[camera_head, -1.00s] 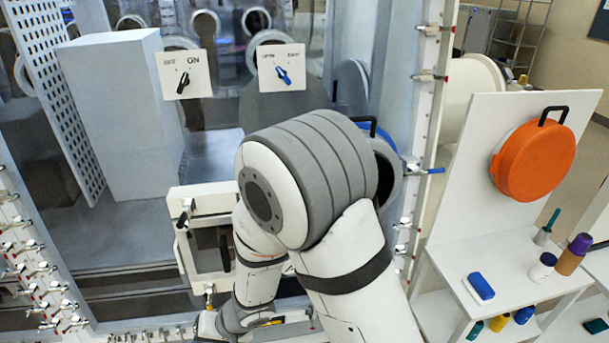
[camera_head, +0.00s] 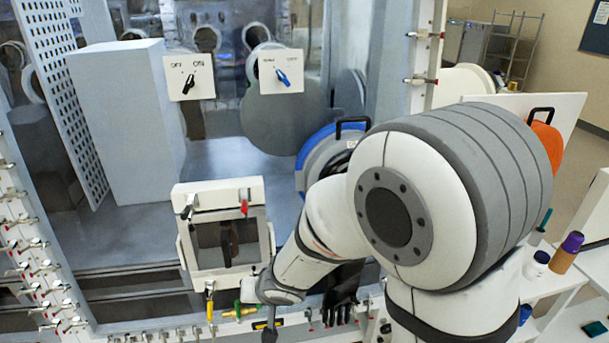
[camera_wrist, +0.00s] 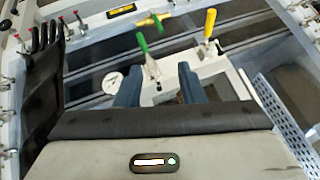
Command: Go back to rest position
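My gripper (camera_wrist: 159,84) shows in the wrist view as two blue-grey fingers standing apart, with nothing held between them. Beyond the fingers are a green-handled valve (camera_wrist: 143,43) and a yellow-handled one (camera_wrist: 209,24). I cannot tell how far off they are. In the head view my arm bends across the right half, its elbow large in front of the white shelf. My wrist is low in the middle, right of the small white-framed door (camera_head: 226,252). The fingers are not clear in the head view.
A black glove (camera_head: 342,290) hangs beside my forearm; it also shows in the wrist view (camera_wrist: 40,85). A blue-ringed round port (camera_head: 310,155) is behind my arm. Two switch plates (camera_head: 190,78) hang on the glass.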

